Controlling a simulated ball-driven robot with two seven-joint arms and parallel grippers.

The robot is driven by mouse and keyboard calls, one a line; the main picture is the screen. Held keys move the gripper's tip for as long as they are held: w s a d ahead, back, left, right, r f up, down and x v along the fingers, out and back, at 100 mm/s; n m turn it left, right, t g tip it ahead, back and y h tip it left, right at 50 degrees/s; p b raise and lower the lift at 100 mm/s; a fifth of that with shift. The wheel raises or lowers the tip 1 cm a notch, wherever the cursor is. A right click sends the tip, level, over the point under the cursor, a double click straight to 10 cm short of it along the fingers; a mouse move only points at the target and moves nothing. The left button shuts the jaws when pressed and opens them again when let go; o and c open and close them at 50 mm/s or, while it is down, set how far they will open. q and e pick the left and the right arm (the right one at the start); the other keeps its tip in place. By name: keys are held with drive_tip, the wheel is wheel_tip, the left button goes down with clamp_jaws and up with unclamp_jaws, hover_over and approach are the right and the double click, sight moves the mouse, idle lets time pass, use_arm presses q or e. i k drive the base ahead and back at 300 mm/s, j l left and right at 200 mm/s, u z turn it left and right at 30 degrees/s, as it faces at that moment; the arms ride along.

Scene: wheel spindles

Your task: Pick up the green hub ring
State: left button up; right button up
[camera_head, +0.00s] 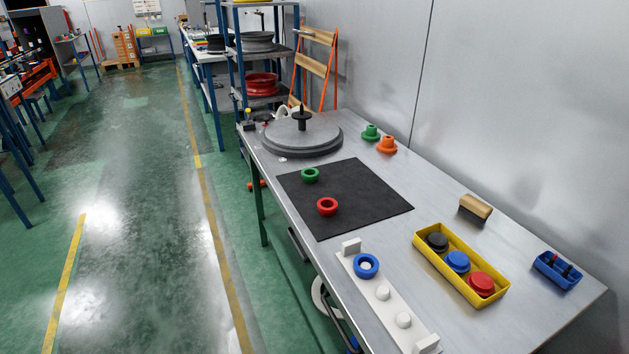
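The green hub ring (310,175) lies flat on the black mat (368,195), near the mat's left edge. A red ring (327,207) lies on the same mat, nearer to me and slightly right of the green one. A separate green stepped piece (371,132) stands at the back of the table by the wall, beside an orange one (387,145). Neither of my grippers shows in the head view.
A white rack with pegs (382,293) holds a blue ring (366,265). A yellow tray (436,262) holds black, blue and red pieces. A brush (475,208), a small blue box (557,270) and a grey wheel disc with spindle (300,137) also stand on the table (540,315).

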sight(310, 176)
drive_tip(key=i+j+z, duration=0.15)
drive_tip(key=z, duration=0.2)
drive_tip(key=j+z, duration=0.3)
drive_tip(key=i+j+z, duration=0.15)
drive_tip(key=j+z, duration=0.2)
